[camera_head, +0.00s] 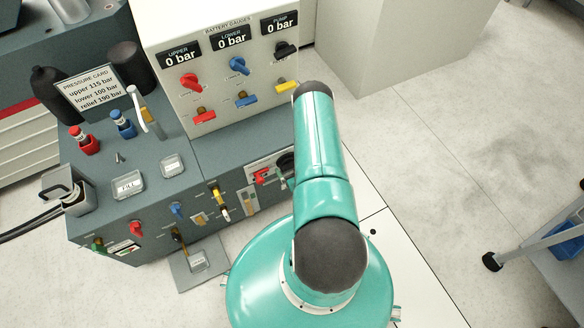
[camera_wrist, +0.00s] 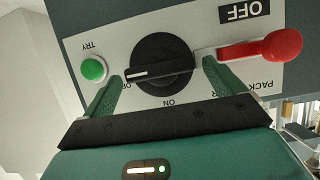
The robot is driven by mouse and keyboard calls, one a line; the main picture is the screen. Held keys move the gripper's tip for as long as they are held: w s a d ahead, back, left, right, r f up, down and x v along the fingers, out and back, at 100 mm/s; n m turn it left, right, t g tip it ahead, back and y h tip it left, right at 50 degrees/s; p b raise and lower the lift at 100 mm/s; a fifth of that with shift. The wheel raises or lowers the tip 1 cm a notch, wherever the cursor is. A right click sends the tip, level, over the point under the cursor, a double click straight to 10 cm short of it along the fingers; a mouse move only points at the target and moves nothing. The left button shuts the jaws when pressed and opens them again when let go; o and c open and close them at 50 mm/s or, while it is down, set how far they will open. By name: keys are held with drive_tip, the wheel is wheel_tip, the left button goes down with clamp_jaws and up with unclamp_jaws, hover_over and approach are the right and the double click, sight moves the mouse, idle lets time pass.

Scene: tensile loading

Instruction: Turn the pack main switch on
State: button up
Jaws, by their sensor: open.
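The pack main switch is a black rotary knob (camera_wrist: 161,64) on a white plate, seen close up and rolled over in the wrist view. Its white pointer line points to the picture's left, near a partly covered label that seems to read OFF. The ON mark sits below the knob. A black sign reading OFF (camera_wrist: 245,11) is at upper right. My gripper (camera_wrist: 162,72) is open, one finger on each side of the knob's lower part. I cannot tell whether the fingers touch it. In the head view my arm hides most of that spot.
A red handle (camera_wrist: 268,46) juts out beside the right finger; it also shows in the head view (camera_head: 262,176). A green TRY button (camera_wrist: 93,68) is near the left finger. The gauge panel (camera_head: 222,100) rises above the grey bench.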

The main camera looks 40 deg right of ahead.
drive_tip(key=shift+c, duration=0.4)
drive_tip(key=c, duration=0.9)
drive_tip(key=shift+a+n, duration=0.15)
drive_tip(key=shift+n, duration=0.15)
drive_tip(key=n+h, duration=0.2)
drive_tip(key=shift+w+a+f+n+g, duration=0.1)
drive_tip(key=shift+a+n+g, duration=0.2)
drive_tip(key=n+h, duration=0.2)
drive_tip(key=n, duration=0.1)
drive_tip(key=shift+a+f, duration=0.15)
drive_tip(key=shift+a, duration=0.05)
drive_tip(key=n, duration=0.1)
drive_tip(key=n+h, duration=0.2)
drive_tip(key=shift+w+a+f+n, duration=0.1)
drive_tip(key=shift+f+n, duration=0.15)
drive_tip(key=shift+n, duration=0.05)
drive_tip(key=n, duration=0.1)
drive_tip(key=n+t+h, duration=0.1)
drive_tip(key=n, duration=0.1)
drive_tip(key=shift+f+t+h, duration=0.2)
drive_tip(key=shift+t+h, duration=0.1)
drive_tip(key=shift+n, duration=0.4)
